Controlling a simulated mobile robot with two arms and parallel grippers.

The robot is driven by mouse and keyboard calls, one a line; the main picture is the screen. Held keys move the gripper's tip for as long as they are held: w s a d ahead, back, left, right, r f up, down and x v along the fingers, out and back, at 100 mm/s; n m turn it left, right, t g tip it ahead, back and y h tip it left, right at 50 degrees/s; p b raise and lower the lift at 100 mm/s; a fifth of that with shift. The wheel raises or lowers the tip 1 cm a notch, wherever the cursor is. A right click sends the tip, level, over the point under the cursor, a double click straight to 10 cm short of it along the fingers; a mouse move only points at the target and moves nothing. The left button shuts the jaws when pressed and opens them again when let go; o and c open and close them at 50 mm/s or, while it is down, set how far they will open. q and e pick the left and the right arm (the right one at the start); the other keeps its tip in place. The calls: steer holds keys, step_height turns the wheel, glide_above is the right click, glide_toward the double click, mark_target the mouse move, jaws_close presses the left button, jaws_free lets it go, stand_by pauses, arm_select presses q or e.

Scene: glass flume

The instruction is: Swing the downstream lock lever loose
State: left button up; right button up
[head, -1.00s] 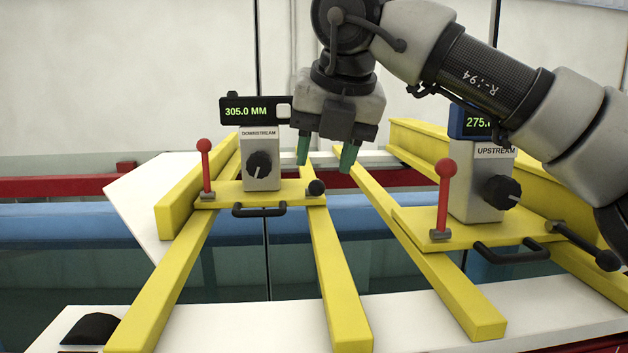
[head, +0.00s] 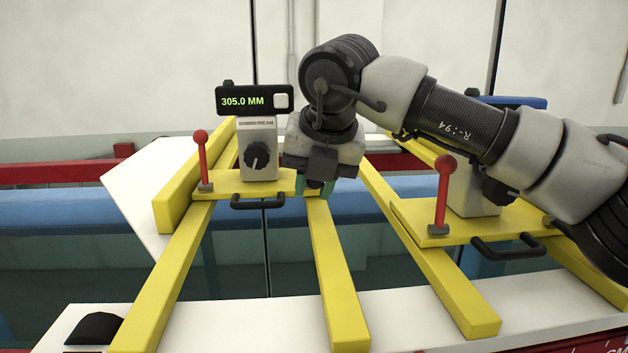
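The downstream carriage plate (head: 228,182) is yellow and carries a grey post (head: 258,135) labelled DOWNSTREAM, with a black dial and a display (head: 248,100) reading 305.0 MM. The downstream lock lever, a short black-knobbed one, is at the plate's right end, almost wholly hidden by my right gripper (head: 314,187). That gripper points down there, its teal fingertips close on either side of the dark knob; it looks shut on it. A red-knobbed lever (head: 202,155) stands nearly upright at the plate's left end. My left gripper is not in view.
The upstream carriage (head: 420,226) stands to the right with its own red-knobbed lever (head: 443,190) and black handle (head: 505,250); my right arm passes over it and hides its display. A black handle (head: 258,203) sits at the downstream plate's front. Yellow rails (head: 338,285) run forward.

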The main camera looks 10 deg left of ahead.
jaws_close()
steer(key=shift+r, duration=0.1)
steer(key=shift+w+r+g, duration=0.2)
steer(key=shift+r+g, duration=0.15)
steer(key=shift+g, duration=0.45)
steer(key=shift+w+a+r+g, duration=0.1)
steer(key=shift+w+r+g, duration=0.1)
steer(key=shift+r+g, duration=0.25)
steer(key=shift+w+a+r+g+h, duration=0.1)
steer(key=shift+w+r+g+h, duration=0.2)
steer(key=shift+g, duration=0.45)
steer(key=shift+w+r+g+h, duration=0.15)
steer(key=shift+w+g+h, duration=0.1)
steer(key=shift+g, duration=0.45)
